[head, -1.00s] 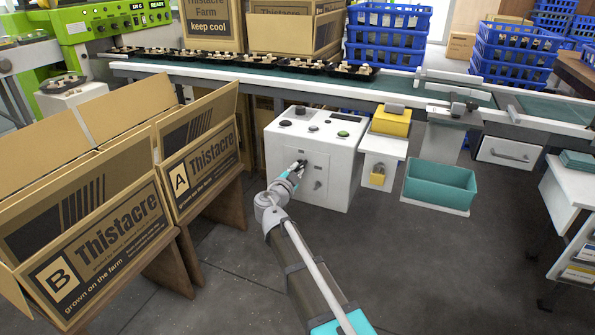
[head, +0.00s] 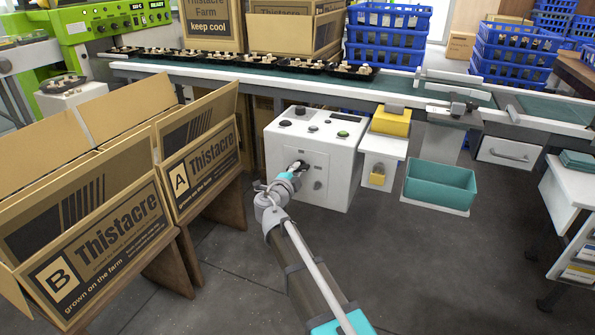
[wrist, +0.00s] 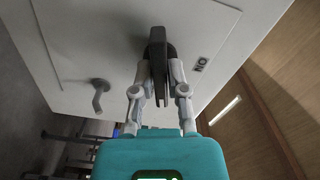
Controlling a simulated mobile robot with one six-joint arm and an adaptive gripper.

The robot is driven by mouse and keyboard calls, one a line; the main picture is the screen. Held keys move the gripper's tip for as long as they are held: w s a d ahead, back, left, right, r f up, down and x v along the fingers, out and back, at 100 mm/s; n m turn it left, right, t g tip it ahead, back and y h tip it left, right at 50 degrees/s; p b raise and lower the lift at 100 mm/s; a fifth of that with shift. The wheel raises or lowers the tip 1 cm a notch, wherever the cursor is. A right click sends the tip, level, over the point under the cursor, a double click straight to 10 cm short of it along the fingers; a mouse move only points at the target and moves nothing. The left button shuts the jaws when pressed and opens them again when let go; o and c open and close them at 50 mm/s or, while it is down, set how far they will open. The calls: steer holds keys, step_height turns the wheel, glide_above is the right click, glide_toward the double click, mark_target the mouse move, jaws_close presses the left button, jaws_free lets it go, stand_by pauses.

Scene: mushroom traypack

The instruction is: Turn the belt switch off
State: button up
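The belt switch is a dark rotary handle (wrist: 158,46) on the front of a white control box (head: 345,188). In the wrist view my gripper (wrist: 161,68) has its two grey fingers on either side of the handle and close against it. The handle's long side runs roughly up and down in that view. In the head view my gripper (head: 297,169) reaches the box's front panel, and the fingers and handle are small and partly hidden there.
A second, grey handle (wrist: 99,88) is on the same panel. The conveyor belt (head: 240,72) with black mushroom trays runs behind the box. Cardboard boxes (head: 110,240) stand at left. The floor in front is clear.

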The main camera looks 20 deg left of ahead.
steer(key=o, duration=0.3)
steer(key=shift+s, duration=0.15)
steer(key=shift+s+a, duration=0.15)
steer(key=shift+s, duration=1.55)
steer(key=shift+s+a, duration=0.15)
steer(key=shift+s, duration=1.55)
